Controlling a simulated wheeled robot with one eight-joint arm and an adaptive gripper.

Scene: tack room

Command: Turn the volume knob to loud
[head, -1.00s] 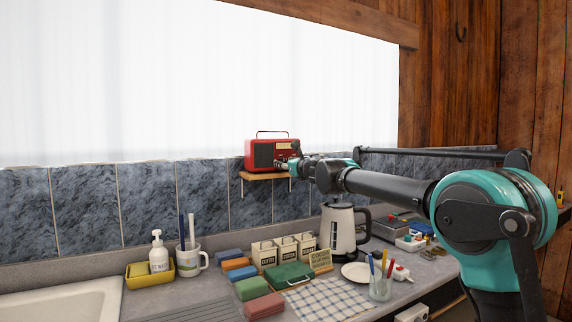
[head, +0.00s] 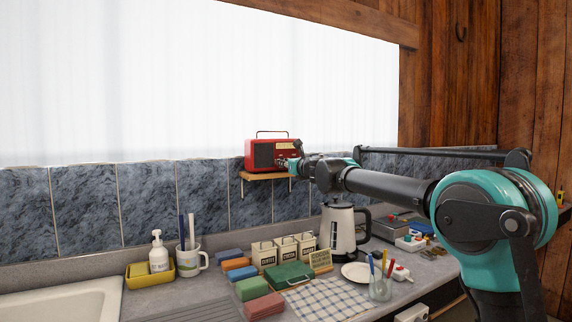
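A red radio (head: 264,153) with a dark speaker front and a carrying handle stands on a small wooden shelf (head: 262,175) on the tiled wall. My arm reaches across from the right. My gripper (head: 288,161) is at the right part of the radio's front, at the height of its controls. The volume knob is hidden or too small to make out behind the gripper. I cannot tell whether the fingers are open or closed, or whether they touch a knob.
Below are a kettle (head: 338,232), canisters (head: 264,254), a mug (head: 191,262), a soap bottle (head: 158,252), a pen glass (head: 380,286), a checked cloth (head: 325,302) and a sink (head: 70,300). The air left of the radio is free.

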